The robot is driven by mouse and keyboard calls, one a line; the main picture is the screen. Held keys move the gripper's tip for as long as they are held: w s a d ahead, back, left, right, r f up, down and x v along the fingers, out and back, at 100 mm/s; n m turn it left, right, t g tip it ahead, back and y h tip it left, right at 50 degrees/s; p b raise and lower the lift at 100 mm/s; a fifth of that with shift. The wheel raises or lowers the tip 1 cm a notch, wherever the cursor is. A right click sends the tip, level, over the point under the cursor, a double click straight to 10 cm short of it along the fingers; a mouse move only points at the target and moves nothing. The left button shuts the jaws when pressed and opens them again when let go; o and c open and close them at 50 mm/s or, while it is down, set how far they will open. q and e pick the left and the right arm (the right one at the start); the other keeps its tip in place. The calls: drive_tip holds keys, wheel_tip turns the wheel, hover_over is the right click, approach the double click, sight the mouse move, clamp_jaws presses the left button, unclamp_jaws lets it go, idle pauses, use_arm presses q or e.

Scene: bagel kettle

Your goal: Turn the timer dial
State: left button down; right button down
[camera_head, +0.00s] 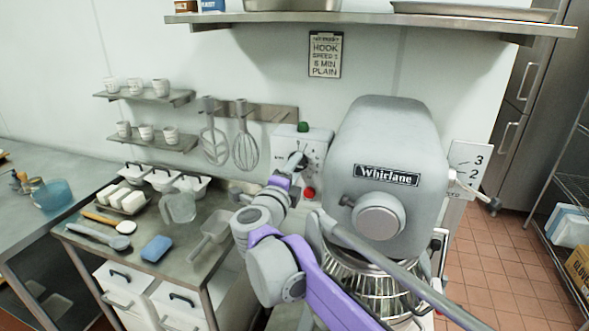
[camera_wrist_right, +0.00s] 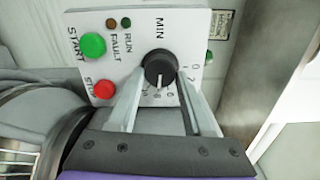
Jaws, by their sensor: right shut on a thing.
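The timer dial (camera_wrist_right: 159,68) is a black round knob with a pale pointer line, set on a light control panel (camera_wrist_right: 190,30) under the word MIN. Numbers ring the dial, some hidden by my fingers. My right gripper (camera_wrist_right: 161,76) has one finger on each side of the dial and is shut on it. In the head view my right gripper (camera_head: 297,162) reaches the panel (camera_head: 318,145) on the wall side of the mixer and covers most of the dial. My left gripper is not in view.
A green START button (camera_wrist_right: 93,45) and a red STOP button (camera_wrist_right: 103,89) sit close beside the dial. The big grey mixer (camera_head: 385,140) stands just right of my arm. A whisk (camera_head: 245,145) hangs left of the panel. A shelf (camera_head: 370,18) runs above.

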idle(0.3)
drive_tip(key=shift+c, duration=1.6)
unclamp_jaws()
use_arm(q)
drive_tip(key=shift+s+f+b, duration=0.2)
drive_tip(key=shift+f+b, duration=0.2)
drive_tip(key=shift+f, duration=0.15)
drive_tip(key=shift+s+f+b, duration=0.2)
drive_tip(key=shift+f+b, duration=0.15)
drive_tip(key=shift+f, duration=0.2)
use_arm(e)
drive_tip(key=v, duration=1)
drive_tip(key=shift+s+a, duration=0.15)
drive_tip(key=shift+s, duration=0.25)
